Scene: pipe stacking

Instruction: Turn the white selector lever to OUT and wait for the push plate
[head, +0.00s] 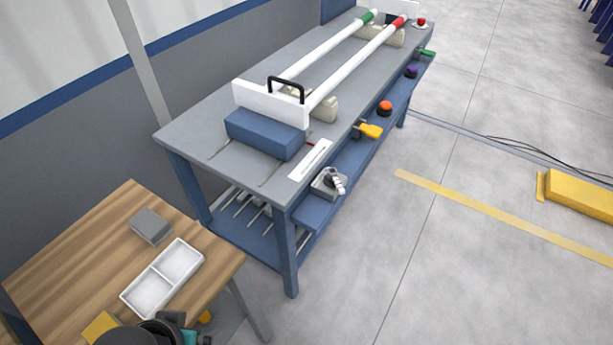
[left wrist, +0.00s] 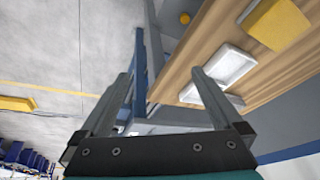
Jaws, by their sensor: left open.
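The white selector lever (head: 339,183) sits on a grey box (head: 322,186) at the near front edge of the blue-framed bench, in the head view. Its markings are too small to read. The white push plate (head: 262,102) with a black handle stands upright at the near end of two white pipes, behind a blue block (head: 262,135). The plate seems to touch the pipe ends; I cannot tell for certain. My left gripper (left wrist: 161,75) is open and empty in the left wrist view, well apart from the lever. My right gripper is not in view.
A wooden table (head: 60,255) stands at lower left with a white tray (head: 184,254), a grey block (head: 150,225) and a yellow block (head: 100,327). Orange (head: 385,107) and purple (head: 411,71) buttons line the bench front.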

